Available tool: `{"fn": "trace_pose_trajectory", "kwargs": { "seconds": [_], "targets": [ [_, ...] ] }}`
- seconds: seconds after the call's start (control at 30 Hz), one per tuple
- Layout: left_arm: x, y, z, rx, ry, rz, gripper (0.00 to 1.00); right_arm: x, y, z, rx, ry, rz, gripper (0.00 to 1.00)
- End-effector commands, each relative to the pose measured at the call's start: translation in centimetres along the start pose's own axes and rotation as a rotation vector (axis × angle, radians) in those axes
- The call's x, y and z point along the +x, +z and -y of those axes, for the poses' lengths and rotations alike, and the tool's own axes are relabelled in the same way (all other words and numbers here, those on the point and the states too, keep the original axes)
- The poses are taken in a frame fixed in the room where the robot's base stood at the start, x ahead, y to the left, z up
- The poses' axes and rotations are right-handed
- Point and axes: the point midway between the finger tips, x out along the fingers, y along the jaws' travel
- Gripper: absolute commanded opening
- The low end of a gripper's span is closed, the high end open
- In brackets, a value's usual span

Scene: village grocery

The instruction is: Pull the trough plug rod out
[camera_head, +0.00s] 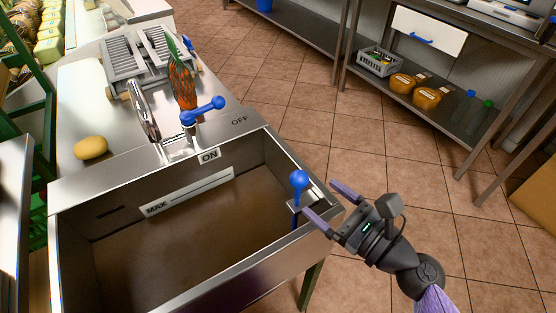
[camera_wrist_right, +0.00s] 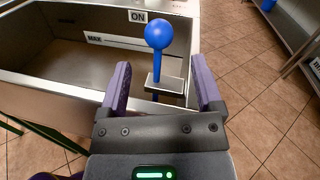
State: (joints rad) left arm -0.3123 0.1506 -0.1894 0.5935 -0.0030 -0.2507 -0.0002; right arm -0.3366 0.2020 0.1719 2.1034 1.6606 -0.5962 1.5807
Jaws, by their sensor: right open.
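The trough plug rod has a blue ball knob (camera_head: 298,181) on top and stands upright through a small metal bracket (camera_head: 309,201) at the trough's right end. The metal trough (camera_head: 270,262) holds brownish contents or shows a brownish bottom; I cannot tell which. My right gripper (camera_head: 329,204) is open, its two purple fingers pointing at the rod from the right. In the right wrist view the blue knob (camera_wrist_right: 159,34) shows between and beyond the open fingers (camera_wrist_right: 162,88), apart from them. The rod's lower part is hidden. My left gripper is not in view.
A blue-handled tap (camera_head: 203,110) with ON and OFF labels stands behind the trough. A yellow potato-like item (camera_head: 91,148), a pineapple (camera_head: 182,80) and a grey rack (camera_head: 135,55) are on the counter. Tiled floor (camera_head: 400,140) is clear to the right, before a metal shelf.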

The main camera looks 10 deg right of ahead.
Motion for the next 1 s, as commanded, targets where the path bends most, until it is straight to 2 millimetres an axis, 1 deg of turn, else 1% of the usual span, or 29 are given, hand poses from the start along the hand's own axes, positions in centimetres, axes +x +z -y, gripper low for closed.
{"fn": "trace_pose_trajectory", "kwargs": {
  "seconds": [0.03, 0.1, 0.2, 0.3, 0.4, 0.5, 0.73, 0.77, 0.8, 0.87, 0.9, 0.97, 1.0],
  "targets": [
    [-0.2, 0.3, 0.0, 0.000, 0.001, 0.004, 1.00, 1.1, 0.3, 0.1, -0.004, -0.001, 0.006, 0.83],
    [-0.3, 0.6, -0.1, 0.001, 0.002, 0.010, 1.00, 2.9, 0.3, 0.1, -0.003, 0.000, 0.006, 0.83],
    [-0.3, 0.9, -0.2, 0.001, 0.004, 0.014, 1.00, 5.1, 0.2, 0.1, -0.002, -0.001, 0.005, 0.83],
    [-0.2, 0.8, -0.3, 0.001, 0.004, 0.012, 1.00, 6.8, 0.2, 0.1, -0.002, -0.001, 0.004, 0.83],
    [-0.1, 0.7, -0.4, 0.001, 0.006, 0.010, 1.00, 7.9, 0.1, 0.1, -0.002, -0.001, 0.002, 0.83],
    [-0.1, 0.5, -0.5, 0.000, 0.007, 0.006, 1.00, 8.5, 0.1, 0.0, -0.002, 0.000, 0.001, 0.83],
    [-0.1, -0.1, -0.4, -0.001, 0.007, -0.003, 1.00, 8.6, 0.1, 0.0, -0.002, 0.000, 0.000, 0.83],
    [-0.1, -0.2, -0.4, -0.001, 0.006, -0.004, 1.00, 8.6, 0.1, 0.0, -0.002, 0.000, 0.000, 0.81],
    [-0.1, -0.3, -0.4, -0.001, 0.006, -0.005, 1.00, 8.6, 0.1, 0.0, -0.002, 0.000, 0.000, 0.73],
    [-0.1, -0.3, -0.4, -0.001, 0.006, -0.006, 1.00, 8.6, 0.1, 0.0, -0.002, 0.000, 0.000, 0.60],
    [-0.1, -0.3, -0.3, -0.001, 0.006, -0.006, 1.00, 8.6, 0.1, 0.0, -0.003, 0.000, 0.000, 0.52],
    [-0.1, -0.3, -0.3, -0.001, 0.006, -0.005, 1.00, 8.6, 0.1, 0.0, -0.003, 0.000, 0.000, 0.39],
    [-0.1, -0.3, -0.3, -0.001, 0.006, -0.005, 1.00, 8.6, 0.1, 0.0, -0.003, 0.000, 0.000, 0.30]
  ]
}}
